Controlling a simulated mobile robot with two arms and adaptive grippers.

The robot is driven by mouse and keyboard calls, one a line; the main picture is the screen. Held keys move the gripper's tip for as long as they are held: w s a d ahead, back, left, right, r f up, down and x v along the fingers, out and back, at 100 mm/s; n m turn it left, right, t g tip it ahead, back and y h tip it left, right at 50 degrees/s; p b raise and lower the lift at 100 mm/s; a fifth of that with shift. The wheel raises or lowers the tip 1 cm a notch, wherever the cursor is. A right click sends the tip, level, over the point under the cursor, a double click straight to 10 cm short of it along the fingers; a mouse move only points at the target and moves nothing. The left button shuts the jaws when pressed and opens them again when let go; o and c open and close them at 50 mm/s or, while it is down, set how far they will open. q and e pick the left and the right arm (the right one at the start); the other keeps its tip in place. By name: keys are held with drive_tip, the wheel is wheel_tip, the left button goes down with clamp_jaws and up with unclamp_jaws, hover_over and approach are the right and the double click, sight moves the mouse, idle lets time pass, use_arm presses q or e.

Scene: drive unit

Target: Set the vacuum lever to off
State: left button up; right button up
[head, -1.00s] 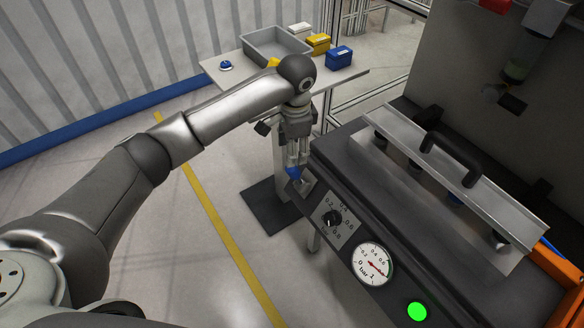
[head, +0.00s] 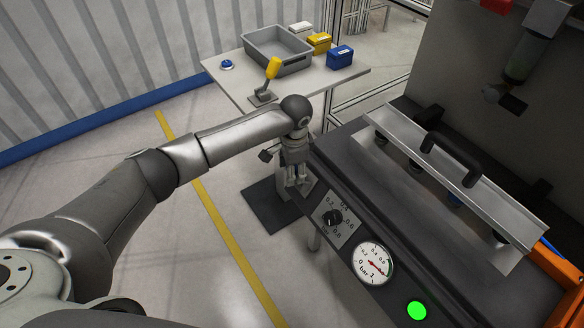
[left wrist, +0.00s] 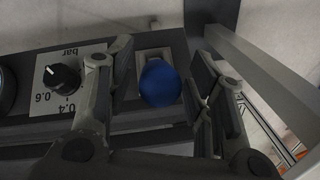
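The vacuum lever's blue knob (left wrist: 160,84) is in the middle of the left wrist view, on the machine's dark front panel with a light plate (left wrist: 153,53) behind it. My left gripper (head: 297,181) is at the panel's far left end in the head view, pointing down. In the left wrist view the gripper (left wrist: 164,72) is open, with one finger on each side of the knob and visible gaps between. My right gripper is not in view.
Beside the lever is a black dial (head: 332,218), then a pressure gauge (head: 372,264) and a lit green button (head: 417,310). A metal bar with a black handle (head: 452,158) lies on top. A table (head: 225,80) behind carries a grey bin (head: 277,62) and a yellow-handled lever (head: 272,68).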

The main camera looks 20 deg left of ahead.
use_arm(q)
clamp_jaws()
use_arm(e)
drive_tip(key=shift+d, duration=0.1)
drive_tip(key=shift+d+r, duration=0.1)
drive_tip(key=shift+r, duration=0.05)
